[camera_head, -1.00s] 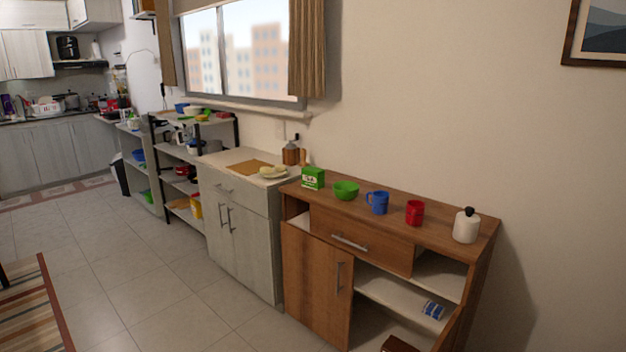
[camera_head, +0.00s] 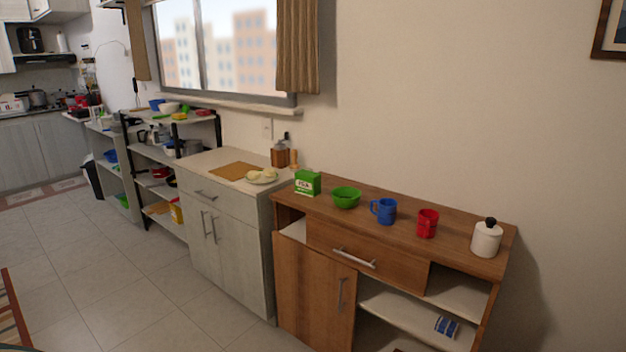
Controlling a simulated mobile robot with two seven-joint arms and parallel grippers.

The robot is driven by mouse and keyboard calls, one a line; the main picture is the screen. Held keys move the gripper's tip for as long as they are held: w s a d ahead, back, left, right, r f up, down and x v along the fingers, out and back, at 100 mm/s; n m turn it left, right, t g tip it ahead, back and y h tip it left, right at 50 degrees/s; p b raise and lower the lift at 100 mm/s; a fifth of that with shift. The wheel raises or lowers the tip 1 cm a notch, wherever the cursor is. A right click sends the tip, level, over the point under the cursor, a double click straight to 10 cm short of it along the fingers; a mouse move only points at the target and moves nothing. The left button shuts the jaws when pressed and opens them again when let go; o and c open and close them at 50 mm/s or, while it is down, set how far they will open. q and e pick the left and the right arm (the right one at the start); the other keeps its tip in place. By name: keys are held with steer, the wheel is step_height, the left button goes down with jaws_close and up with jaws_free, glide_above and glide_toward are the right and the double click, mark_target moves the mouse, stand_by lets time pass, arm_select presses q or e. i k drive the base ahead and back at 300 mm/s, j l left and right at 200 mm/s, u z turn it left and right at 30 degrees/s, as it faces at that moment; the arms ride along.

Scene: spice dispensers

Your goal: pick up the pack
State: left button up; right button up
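A green pack with a white label (camera_head: 307,183) stands upright on the left end of the wooden sideboard's top. A small blue-and-white pack (camera_head: 446,326) lies on the open shelf at the sideboard's lower right. The picture does not show which of these the task means. Neither of my grippers shows in the head view.
The wooden sideboard (camera_head: 398,241) also carries a green bowl (camera_head: 346,197), a blue mug (camera_head: 384,211), a red mug (camera_head: 427,223) and a white lidded jar (camera_head: 486,239). A grey cabinet (camera_head: 223,224) adjoins it on the left. The tiled floor (camera_head: 95,265) is clear.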

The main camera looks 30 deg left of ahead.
mark_target(308, 183)
steer(key=i+j+z, duration=0.1)
steer(key=j, duration=0.3)
steer(key=i+j+z, duration=0.1)
steer(key=i+j, duration=0.15)
steer(key=j, duration=0.15)
steer(key=i+j+z, duration=0.1)
steer(key=j, duration=0.35)
steer(key=i+j+z, duration=0.1)
steer(key=j, duration=0.35)
steer(key=i+j+z, duration=0.1)
steer(key=j, duration=0.35)
steer(key=i, duration=0.1)
